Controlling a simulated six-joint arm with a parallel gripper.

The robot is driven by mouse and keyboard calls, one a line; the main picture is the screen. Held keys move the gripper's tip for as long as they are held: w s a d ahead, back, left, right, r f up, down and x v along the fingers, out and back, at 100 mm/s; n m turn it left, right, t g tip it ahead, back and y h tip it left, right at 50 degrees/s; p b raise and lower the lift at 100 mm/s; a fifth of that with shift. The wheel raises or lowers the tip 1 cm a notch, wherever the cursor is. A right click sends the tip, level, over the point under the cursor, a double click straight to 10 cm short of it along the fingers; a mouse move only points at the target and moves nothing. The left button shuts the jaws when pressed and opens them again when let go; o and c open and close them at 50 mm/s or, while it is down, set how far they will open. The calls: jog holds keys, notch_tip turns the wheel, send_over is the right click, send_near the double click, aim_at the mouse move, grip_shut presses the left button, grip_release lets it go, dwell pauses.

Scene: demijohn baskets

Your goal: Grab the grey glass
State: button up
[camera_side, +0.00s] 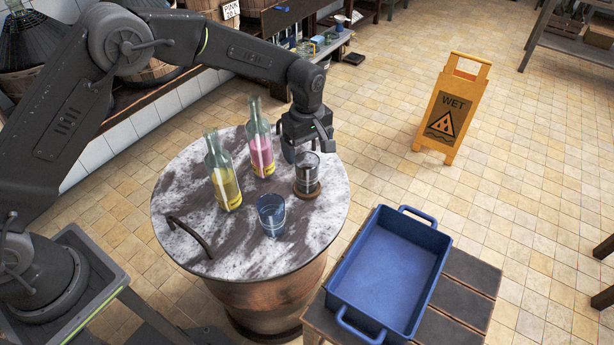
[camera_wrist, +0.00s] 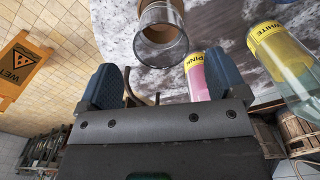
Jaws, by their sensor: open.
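The grey glass (camera_side: 307,172) stands upright on a round brown coaster (camera_side: 308,193), near the right edge of a round barrel top (camera_side: 235,258). My gripper (camera_side: 308,147) is open and empty, just above and behind the glass in the side view. In the wrist view the glass (camera_wrist: 160,38) is at the top centre, its open rim facing me, beyond the two blue-grey fingers of my gripper (camera_wrist: 163,84). The glass is not between the fingers.
A blue glass (camera_side: 271,214), a yellow bottle (camera_side: 223,180), a pink bottle (camera_side: 261,150) and a dark curved handle (camera_side: 188,236) share the barrel top. A blue tray (camera_side: 390,270) sits on a side stand. A yellow wet-floor sign (camera_side: 452,110) stands behind.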

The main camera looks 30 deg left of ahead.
aim_at(307, 166)
jog(key=shift+f, duration=3.3)
jog(key=c, duration=1.1)
jog(key=shift+r, duration=0.1)
notch_tip(307, 166, up, 10)
